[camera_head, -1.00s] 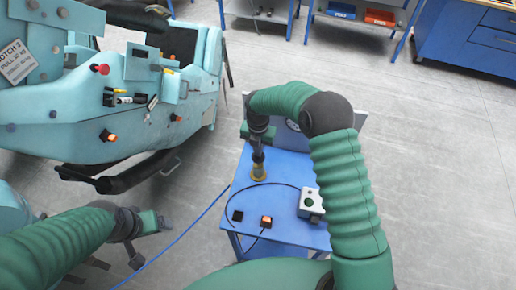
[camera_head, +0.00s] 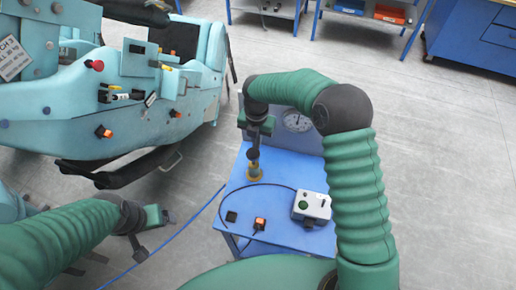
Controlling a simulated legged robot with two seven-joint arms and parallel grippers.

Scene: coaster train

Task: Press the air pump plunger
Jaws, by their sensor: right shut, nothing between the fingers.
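The air pump stands on the blue cart top, with a yellow base (camera_head: 254,174) and a dark plunger knob (camera_head: 253,154) above it, upright. My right gripper (camera_head: 254,143) is shut and empty, pointing down directly above the knob. Its tip is very close to the knob; I cannot tell whether they touch. My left gripper (camera_head: 156,228) hangs at the lower left, left of the cart and away from the pump. Its finger opening is unclear.
The blue cart (camera_head: 285,172) also carries a grey box with a green button (camera_head: 311,206), an orange switch (camera_head: 260,224), a black square piece (camera_head: 231,216) and a black cable. A round gauge (camera_head: 297,121) is on its back panel. A teal coaster car (camera_head: 140,100) stands left.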

